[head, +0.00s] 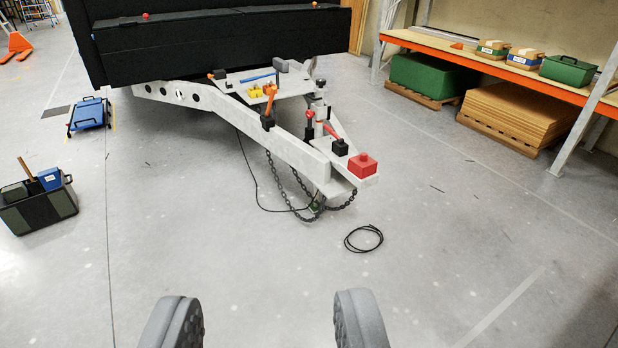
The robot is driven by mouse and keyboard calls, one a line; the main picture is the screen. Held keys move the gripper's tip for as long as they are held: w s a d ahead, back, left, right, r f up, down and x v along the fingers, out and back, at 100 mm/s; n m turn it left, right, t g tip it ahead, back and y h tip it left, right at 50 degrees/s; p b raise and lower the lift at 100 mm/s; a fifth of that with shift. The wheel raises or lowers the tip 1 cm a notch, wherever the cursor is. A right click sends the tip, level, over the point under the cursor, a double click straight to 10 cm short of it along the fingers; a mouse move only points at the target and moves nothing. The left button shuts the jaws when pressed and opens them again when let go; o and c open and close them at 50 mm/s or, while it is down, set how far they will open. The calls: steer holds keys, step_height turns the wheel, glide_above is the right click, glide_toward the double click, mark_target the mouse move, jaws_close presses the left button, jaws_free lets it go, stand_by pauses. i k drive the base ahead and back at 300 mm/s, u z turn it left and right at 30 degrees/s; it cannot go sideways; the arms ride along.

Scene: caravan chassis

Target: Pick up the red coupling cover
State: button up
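The red coupling cover (362,166) is a small red block with a raised knob on top. It sits at the front tip of the grey caravan drawbar (290,147). My gripper (264,322) is open and empty at the bottom of the head view, its two grey fingers wide apart. It is in front of the drawbar and well short of the cover. Nothing hides the cover's top and front.
A red-handled lever (333,134) stands just behind the cover. Chains (292,199) hang below the drawbar, and a black cable coil (363,239) lies on the floor. A black toolbox (40,205) stands left, an orange-edged shelf (480,62) right.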

mark_target(362, 165)
steer(key=z, duration=0.1)
steer(key=i, duration=3.3)
steer(key=u, duration=0.25)
